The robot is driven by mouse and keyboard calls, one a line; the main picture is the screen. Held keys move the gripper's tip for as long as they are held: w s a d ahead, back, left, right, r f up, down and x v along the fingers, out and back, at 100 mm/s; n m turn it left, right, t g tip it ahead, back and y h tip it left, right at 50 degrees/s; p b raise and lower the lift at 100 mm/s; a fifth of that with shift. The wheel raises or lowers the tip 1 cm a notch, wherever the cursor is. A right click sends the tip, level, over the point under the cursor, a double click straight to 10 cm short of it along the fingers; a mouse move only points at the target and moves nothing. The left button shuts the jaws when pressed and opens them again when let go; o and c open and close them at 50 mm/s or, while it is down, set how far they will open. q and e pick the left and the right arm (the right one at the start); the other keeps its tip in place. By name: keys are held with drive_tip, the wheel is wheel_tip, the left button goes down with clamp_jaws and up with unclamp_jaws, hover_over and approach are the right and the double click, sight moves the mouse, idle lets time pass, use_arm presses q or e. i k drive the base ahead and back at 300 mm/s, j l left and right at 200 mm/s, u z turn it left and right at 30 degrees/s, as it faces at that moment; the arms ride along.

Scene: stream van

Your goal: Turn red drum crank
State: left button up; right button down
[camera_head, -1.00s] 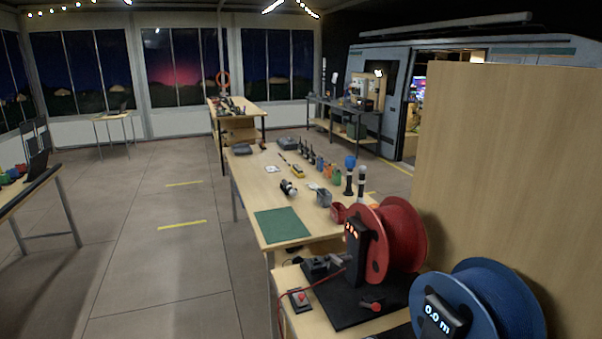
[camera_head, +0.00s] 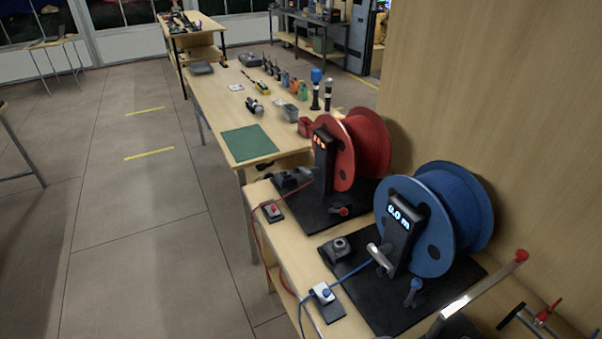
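The red drum (camera_head: 362,146) stands upright on a black base plate (camera_head: 322,213) on the light wood bench, right of the picture's middle. A black post with a lit orange-red display (camera_head: 321,142) stands at its front. A small red-knobbed handle (camera_head: 340,211) sits low on its base, and I cannot tell whether this is the crank. A metal rod with a red end (camera_head: 490,285) slants up at the lower right; I cannot tell what it belongs to. Neither of my grippers is in view.
A blue drum (camera_head: 462,205) with a display reading 0.0 m stands nearer, right of the red one. A red button box (camera_head: 272,210) and a blue button box (camera_head: 323,293) lie along the bench's left edge. A tall wooden panel (camera_head: 500,95) stands behind.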

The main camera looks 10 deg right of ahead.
sight(310, 172)
drive_tip(key=i+j+z, duration=0.15)
drive_tip(key=j+z, duration=0.15)
drive_tip(key=i+j+z, duration=0.25)
drive_tip(key=j+z, duration=0.3)
drive_tip(key=k+j, duration=0.05)
drive_tip(key=j, duration=0.05)
